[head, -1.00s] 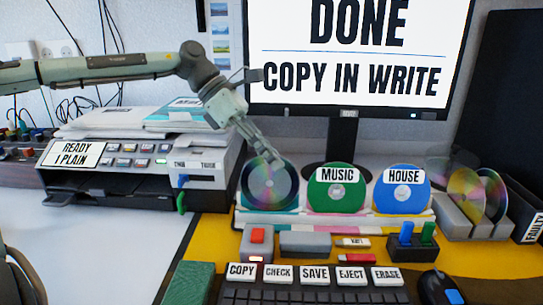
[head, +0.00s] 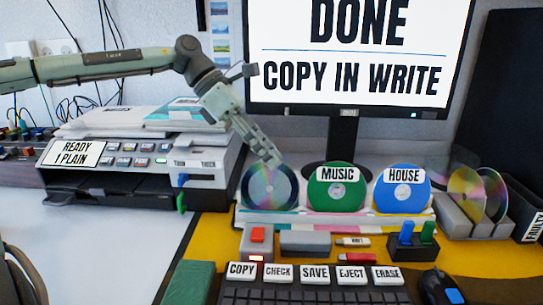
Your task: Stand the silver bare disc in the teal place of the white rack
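The silver bare disc (head: 270,187) stands upright at the left end of the white rack (head: 388,222), over its teal part (head: 250,217). A green disc labelled MUSIC (head: 336,192) and a blue disc labelled HOUSE (head: 401,192) stand to its right in the same rack. My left gripper (head: 273,160) points down at the silver disc's top edge, its fingertips at or just in front of the rim. The view does not show whether the fingers are closed on the disc. My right gripper is not in view.
A grey rack (head: 470,222) with clear and silvery discs stands at the right. A printer (head: 140,165) is at the left, a monitor (head: 350,60) behind. A keypad (head: 315,285), a box with a red button (head: 257,240) and USB sticks lie in front of the white rack.

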